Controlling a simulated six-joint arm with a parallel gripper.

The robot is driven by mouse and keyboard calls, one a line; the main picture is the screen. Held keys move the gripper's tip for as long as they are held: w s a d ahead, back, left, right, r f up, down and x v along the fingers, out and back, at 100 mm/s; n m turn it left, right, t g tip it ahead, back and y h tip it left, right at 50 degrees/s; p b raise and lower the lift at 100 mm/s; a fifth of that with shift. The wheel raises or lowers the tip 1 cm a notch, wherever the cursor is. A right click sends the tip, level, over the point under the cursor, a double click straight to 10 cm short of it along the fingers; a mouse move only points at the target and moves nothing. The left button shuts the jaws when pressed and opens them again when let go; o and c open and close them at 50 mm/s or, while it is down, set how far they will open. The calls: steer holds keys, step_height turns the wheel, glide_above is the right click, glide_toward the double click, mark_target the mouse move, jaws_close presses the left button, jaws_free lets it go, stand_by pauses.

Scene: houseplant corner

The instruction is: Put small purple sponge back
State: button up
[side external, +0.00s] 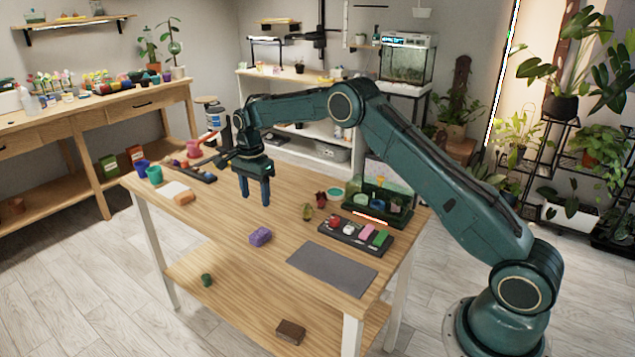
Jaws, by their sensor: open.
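The small purple sponge (260,236) lies on the wooden table near its middle, with bare wood around it. My gripper (254,197) is open and empty, fingers pointing down. It hangs above the table, a little up and left of the sponge in the picture, apart from it. A dark tray (345,243) to the right of the sponge holds a red ball (334,223), a small white item, a pink block (366,231) and a green block (380,238) side by side. Which slot of the tray is empty, if any, is too small to tell.
A grey mat (332,271) lies at the front right. The table's front middle is clear.

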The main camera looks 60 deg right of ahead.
steer(key=s+a+r+n+t, duration=0.1)
steer(key=s+a+r+n, duration=0.25)
steer(key=s+r, duration=0.65)
steer(key=s+a+r+n+t, duration=0.2)
steer(key=s+r+n, duration=0.3)
steer(key=s+r, duration=0.5)
steer(key=s+a+n+t, duration=0.2)
steer(key=s+n, duration=0.7)
steer(key=s, duration=1.4)
steer(key=shift+s+a+t, duration=0.25)
steer(key=shift+s+t, duration=0.05)
steer(key=shift+s, duration=0.05)
